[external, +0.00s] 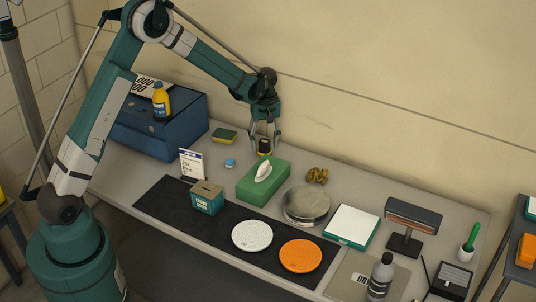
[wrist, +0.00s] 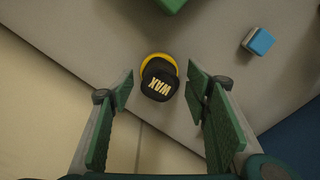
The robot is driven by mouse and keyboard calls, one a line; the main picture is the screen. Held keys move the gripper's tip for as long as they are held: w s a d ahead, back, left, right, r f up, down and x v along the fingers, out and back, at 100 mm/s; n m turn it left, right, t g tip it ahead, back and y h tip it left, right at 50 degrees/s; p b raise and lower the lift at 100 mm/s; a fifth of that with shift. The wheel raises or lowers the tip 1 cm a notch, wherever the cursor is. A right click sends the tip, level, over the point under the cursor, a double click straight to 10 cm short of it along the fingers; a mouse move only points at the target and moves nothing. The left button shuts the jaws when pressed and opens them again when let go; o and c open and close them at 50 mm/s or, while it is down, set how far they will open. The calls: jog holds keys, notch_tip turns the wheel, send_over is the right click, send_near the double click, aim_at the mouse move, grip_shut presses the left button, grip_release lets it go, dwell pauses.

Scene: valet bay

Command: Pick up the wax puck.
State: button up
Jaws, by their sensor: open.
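The wax puck (wrist: 160,80) is black with yellow "WAX" lettering and a yellow rim or disc showing at its edge. In the wrist view it lies between and just beyond the fingertips. In the external view the wax puck (external: 264,146) is on the grey table behind the green tissue box, close to the wall. My gripper (external: 265,137) is open and points down over it, one finger on each side. In the wrist view my gripper (wrist: 158,88) shows both green finger pads spread wide, with a gap to the puck on each side.
A green tissue box (external: 262,184) stands just in front of the puck. A small blue block (external: 230,163) and a sponge (external: 224,135) lie to the left. A brown crumpled item (external: 317,175) and a round metal tin (external: 307,205) are to the right. The wall is close behind.

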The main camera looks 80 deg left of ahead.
aim_at(264, 141)
jog(key=c, duration=0.9)
jog(key=shift+r+b, duration=0.35)
jog(key=shift+r, duration=4.65)
